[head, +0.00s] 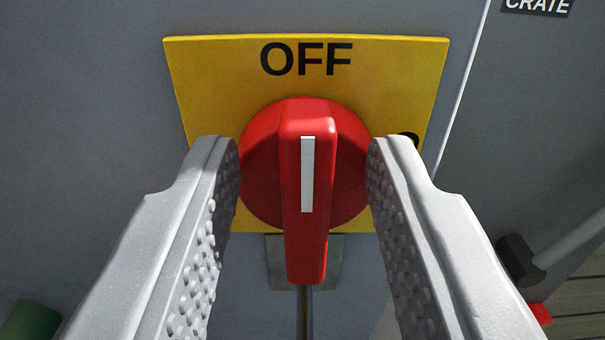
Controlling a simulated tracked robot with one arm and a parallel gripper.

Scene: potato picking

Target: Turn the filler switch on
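The filler switch is a red rotary knob (262,165) on a yellow plate (400,75) fixed to a grey panel. The plate reads "OFF" at the top. The knob's handle stands upright, and its white mark points up at "OFF". Part of another dark letter shows at the plate's right, mostly hidden by my right finger. My gripper (303,165) is open, with one finger on each side of the knob. The handle lies between the fingers with a gap on both sides. I cannot tell whether the fingertips touch the round base.
The grey panel (90,90) fills most of the view. A "CRATE" label (538,6) is at top right. A dark-ended grey rod (565,245) and a small red piece (540,313) are at lower right. A green object (30,322) is at lower left.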

